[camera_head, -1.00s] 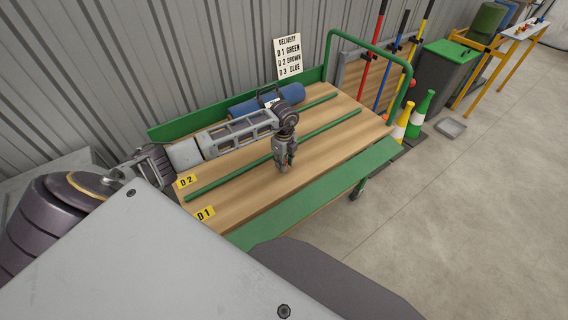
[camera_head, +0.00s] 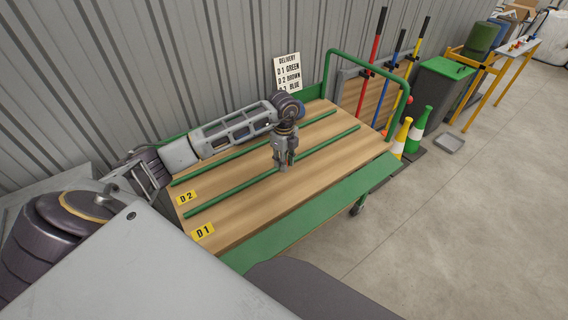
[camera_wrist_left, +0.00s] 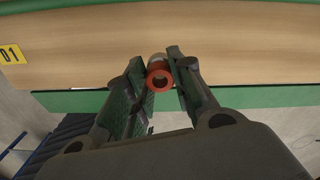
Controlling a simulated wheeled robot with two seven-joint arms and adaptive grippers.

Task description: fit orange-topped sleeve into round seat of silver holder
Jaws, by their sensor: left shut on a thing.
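My left gripper (camera_head: 283,165) is over the wooden deck of the green cart, fingers pointing down. In the left wrist view its fingers (camera_wrist_left: 161,82) are shut on the orange-topped sleeve (camera_wrist_left: 160,79). The sleeve's orange ring end with its dark round hole faces the wrist camera, and a greyish part (camera_wrist_left: 156,59) shows just beyond it. In the head view the sleeve is too small or hidden to make out. I cannot make out the silver holder in either view. My right gripper is not in view.
The cart deck (camera_head: 315,160) has green rails (camera_head: 335,139) and yellow D1 (camera_head: 203,232) and D2 (camera_head: 187,197) labels. A delivery sign (camera_head: 288,70) stands behind. Cones (camera_head: 401,137), a bin (camera_head: 437,90) and a yellow-legged table (camera_head: 513,50) with small coloured items are at right.

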